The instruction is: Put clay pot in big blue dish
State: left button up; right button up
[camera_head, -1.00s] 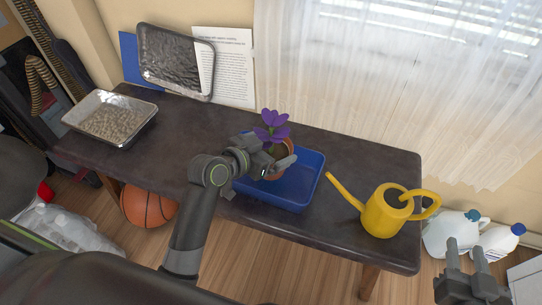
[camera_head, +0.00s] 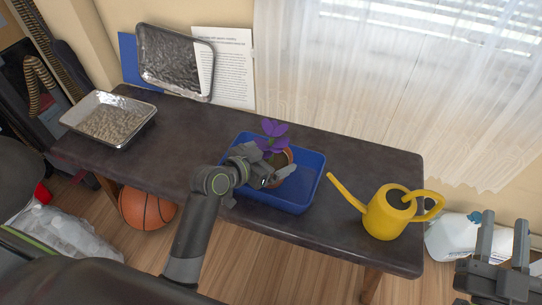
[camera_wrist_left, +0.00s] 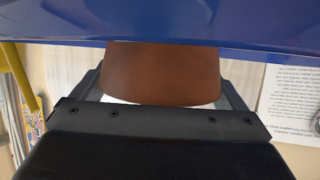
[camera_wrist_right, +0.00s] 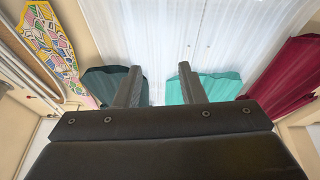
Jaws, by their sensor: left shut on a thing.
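The clay pot (camera_head: 286,158) is brown with a purple flower (camera_head: 273,137) standing up from it. My left gripper (camera_head: 278,177) is shut on the pot, which is within the outline of the big blue dish (camera_head: 300,197) in the head view. In the left wrist view the pot (camera_wrist_left: 160,75) sits between the fingers, with the dish's blue wall (camera_wrist_left: 160,22) along the top edge. Whether the pot touches the dish floor is hidden. My right gripper (camera_head: 505,240) is open and empty, off the table's right side; its fingers are apart in the right wrist view (camera_wrist_right: 158,88).
A yellow watering can (camera_head: 385,217) stands on the dark table (camera_head: 215,125) right of the dish. A foil tray of pebbles (camera_head: 108,119) is at the left end. Another foil tray (camera_head: 176,62) leans on the wall. The table between pebbles and dish is clear.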

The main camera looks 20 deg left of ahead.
jog(key=shift+r, duration=0.1)
pick_arm(q)
jog(key=o, duration=1.3)
jog(key=shift+f, duration=0.1)
pick_arm(e)
jog(key=shift+s+r+t, duration=0.1)
jog(key=shift+r+t, duration=0.1)
jog(key=shift+t, duration=0.1)
